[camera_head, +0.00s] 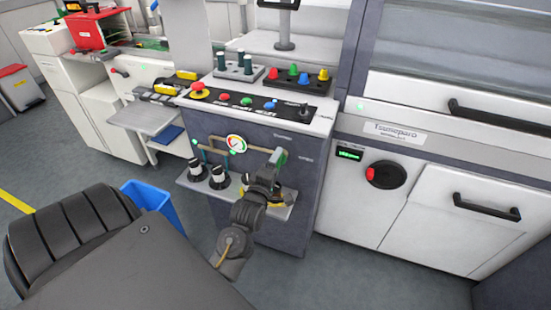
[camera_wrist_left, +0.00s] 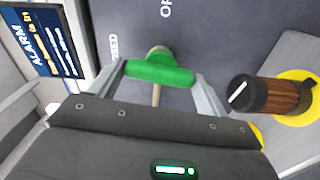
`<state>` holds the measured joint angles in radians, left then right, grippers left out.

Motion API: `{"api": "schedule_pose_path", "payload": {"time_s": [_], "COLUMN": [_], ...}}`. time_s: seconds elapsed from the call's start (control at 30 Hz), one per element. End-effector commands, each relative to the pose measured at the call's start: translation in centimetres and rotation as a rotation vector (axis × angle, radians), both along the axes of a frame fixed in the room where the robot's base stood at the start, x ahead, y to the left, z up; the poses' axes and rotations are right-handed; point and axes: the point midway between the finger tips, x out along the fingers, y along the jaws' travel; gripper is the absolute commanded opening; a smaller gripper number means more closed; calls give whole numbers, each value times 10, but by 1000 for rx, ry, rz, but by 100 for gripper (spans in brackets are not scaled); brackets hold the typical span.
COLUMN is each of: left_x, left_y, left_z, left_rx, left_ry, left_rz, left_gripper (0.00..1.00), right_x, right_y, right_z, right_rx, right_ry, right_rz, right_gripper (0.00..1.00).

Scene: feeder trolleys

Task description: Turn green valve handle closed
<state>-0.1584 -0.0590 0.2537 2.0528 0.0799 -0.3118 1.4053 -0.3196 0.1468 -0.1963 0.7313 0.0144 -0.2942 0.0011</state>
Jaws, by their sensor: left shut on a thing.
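The green valve handle (camera_wrist_left: 160,72) lies crosswise in the left wrist view, in front of a dark panel with a pale stem behind it. My left gripper (camera_wrist_left: 162,84) has one finger at each end of the handle and is shut on it. Partly cut-off white lettering shows above and to the left of the handle. In the head view my left gripper (camera_head: 274,163) is at the front of the dark cabinet, to the right of a round gauge, and mostly hides the handle. My right gripper is not in view.
A black-and-brown knob (camera_wrist_left: 270,95) on a yellow base stands close right of the handle. Black-and-white knobs (camera_head: 218,177) sit on the low shelf, near the gauge (camera_head: 236,144). A blue bin (camera_head: 150,203) stands on the floor. A panel of coloured buttons (camera_head: 247,101) is above.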

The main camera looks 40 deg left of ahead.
Motion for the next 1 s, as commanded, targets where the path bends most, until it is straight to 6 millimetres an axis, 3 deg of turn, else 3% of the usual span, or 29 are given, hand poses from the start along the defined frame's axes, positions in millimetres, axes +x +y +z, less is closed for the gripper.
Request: {"api": "schedule_pose_path", "payload": {"time_s": [0.1,0.87,0.9,1.0], "left_x": [0,0,0,0], "left_y": [0,0,0,0], "left_z": [1,-1,-1,-1], "left_rx": [-53,-134,-134,-133], "left_ry": [-18,-46,-46,-46], "left_rz": [0,0,0,0], "left_gripper": [54,54,82,95], "right_x": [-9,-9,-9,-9], "right_y": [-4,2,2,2], "right_z": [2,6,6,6], "right_rx": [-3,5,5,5], "right_ry": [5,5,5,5], "right_rz": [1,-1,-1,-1], "right_gripper": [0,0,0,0]}}
